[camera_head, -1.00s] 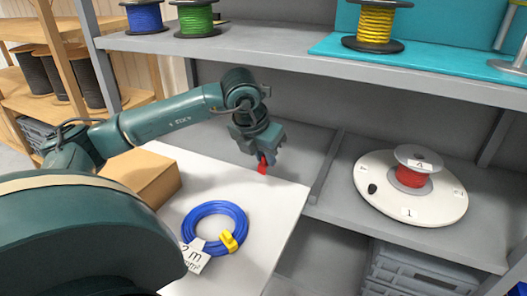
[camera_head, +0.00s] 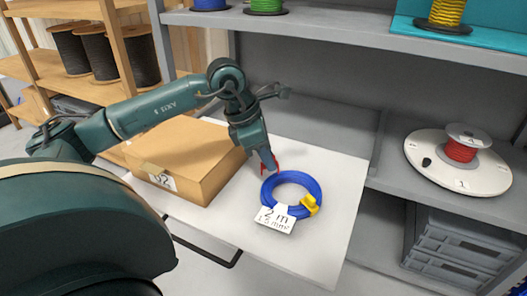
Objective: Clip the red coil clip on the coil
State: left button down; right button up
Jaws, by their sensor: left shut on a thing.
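A blue cable coil (camera_head: 317,187) lies flat on the white table. A yellow clip (camera_head: 310,205) sits on its right front side, and a white tag (camera_head: 275,219) reading "2 m" lies at its front. My left gripper (camera_head: 268,160) points down at the coil's back left edge. It is shut on the red coil clip (camera_head: 275,166), of which only a small part shows. The clip is at or just above the coil's rim; I cannot tell whether it touches. My right gripper is not in view.
A cardboard box (camera_head: 188,163) stands left of the coil on the white table (camera_head: 345,215). A red reel (camera_head: 461,150) stands on a white disc (camera_head: 430,178) on the grey shelf at right. Grey crates (camera_head: 462,240) are below. The table right of the coil is clear.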

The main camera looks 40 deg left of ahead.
pick_arm(q)
jog(key=shift+s+a, duration=0.2)
jog(key=shift+s, duration=0.25)
jog(key=shift+f+m, duration=0.1)
jog(key=shift+m, duration=0.2)
jog(key=shift+f+b, duration=1.05)
jog(key=shift+f, duration=0.1)
jog(key=shift+f+b, duration=0.7)
jog(key=shift+f, duration=0.3)
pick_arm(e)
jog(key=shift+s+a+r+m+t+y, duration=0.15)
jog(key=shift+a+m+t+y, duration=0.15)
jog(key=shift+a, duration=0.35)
pick_arm(q)
jog(key=shift+f+b, duration=0.25)
jog(key=shift+b, duration=0.05)
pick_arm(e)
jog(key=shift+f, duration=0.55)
pick_arm(q)
jog(key=shift+f, duration=0.35)
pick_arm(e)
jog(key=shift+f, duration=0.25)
